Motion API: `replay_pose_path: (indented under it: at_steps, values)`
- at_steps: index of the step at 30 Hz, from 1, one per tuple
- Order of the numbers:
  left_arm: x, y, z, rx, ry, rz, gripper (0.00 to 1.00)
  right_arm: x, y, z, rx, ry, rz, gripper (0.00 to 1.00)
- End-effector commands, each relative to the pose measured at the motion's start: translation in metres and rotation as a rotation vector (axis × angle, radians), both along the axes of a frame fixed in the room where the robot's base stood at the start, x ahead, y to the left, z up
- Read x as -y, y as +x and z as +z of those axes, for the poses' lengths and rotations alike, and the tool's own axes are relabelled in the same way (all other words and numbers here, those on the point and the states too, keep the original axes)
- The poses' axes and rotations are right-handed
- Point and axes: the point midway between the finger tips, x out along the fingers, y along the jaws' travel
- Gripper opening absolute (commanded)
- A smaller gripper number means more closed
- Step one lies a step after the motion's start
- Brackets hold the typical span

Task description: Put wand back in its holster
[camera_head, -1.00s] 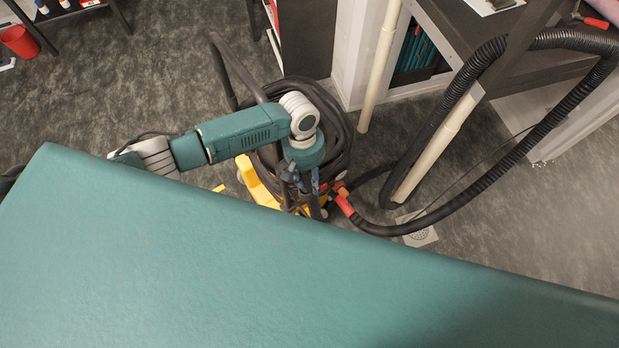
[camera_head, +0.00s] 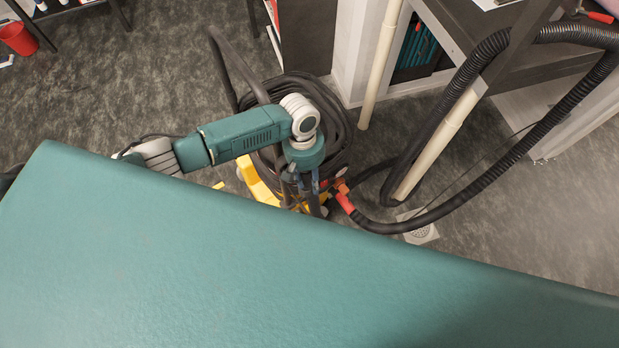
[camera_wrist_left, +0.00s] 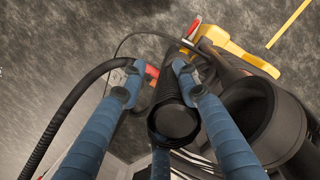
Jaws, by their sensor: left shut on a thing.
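My left gripper (camera_head: 305,188) reaches down beside the yellow and black vacuum machine (camera_head: 258,183). The wand's far end is hidden among dark parts. My right gripper is not in view.
Coiled black hose lies around the machine's top. Pale pipes (camera_head: 380,65) stand behind it. Open floor (camera_head: 150,85) lies at left.

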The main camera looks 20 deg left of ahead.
Motion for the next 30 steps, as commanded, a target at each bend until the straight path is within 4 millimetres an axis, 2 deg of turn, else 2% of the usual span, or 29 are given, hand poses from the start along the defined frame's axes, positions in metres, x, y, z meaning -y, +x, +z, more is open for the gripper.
replay_pose_path:
  at_steps: [30]
  values:
    - [-0.003,0.001,-0.022,0.001,0.004,0.003,0.00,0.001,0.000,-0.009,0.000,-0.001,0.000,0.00]
